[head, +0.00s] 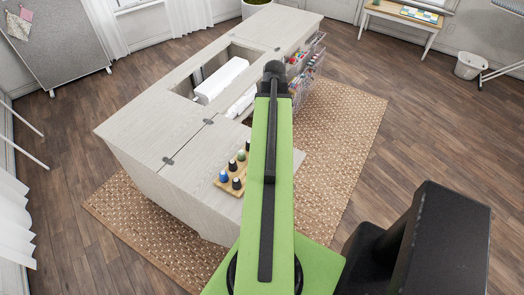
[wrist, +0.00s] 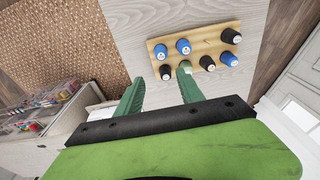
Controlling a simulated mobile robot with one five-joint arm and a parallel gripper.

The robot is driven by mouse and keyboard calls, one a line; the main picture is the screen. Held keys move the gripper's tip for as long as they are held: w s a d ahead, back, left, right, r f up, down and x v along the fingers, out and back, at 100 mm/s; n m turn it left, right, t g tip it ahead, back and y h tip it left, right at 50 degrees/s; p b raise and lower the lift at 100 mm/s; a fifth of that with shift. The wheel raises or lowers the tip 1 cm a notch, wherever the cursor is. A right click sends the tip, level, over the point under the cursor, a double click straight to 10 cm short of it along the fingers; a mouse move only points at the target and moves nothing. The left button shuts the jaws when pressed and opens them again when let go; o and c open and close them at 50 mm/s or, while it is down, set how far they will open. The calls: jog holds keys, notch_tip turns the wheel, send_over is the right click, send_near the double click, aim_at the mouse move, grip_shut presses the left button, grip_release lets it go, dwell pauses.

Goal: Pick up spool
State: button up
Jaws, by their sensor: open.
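The spools stand upright in a wooden rack (wrist: 196,47) on the cabinet top. In the wrist view I see blue spools (wrist: 182,46) and black spools (wrist: 231,37). A green spool (head: 241,156) shows in the head view; in the wrist view a similar green shape merges with my right fingertip, so its edge is unclear. My gripper (wrist: 159,78) is open, its two green fingers spread, with nothing held between them. The fingertips are close to the rack's near side; I cannot tell their height above it. In the head view my arm hides the gripper and part of the rack.
The pale wooden sewing cabinet (head: 139,128) has a recess with a white sewing machine (head: 221,79). Wire baskets (head: 304,79) with coloured items hang on its right side. A woven rug (head: 345,118) lies below. The cabinet top left of the rack is clear.

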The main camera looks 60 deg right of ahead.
jog(key=f+b, duration=0.4)
jog(key=w+f+b, duration=0.1)
jog(key=f+b, duration=0.7)
jog(key=shift+w+f, duration=0.25)
jog(key=shift+w, duration=0.05)
jog(key=shift+r, duration=0.1)
jog(key=f+b, duration=0.5)
jog(key=shift+a+f, duration=0.2)
jog(key=shift+r, duration=0.2)
grip_shut()
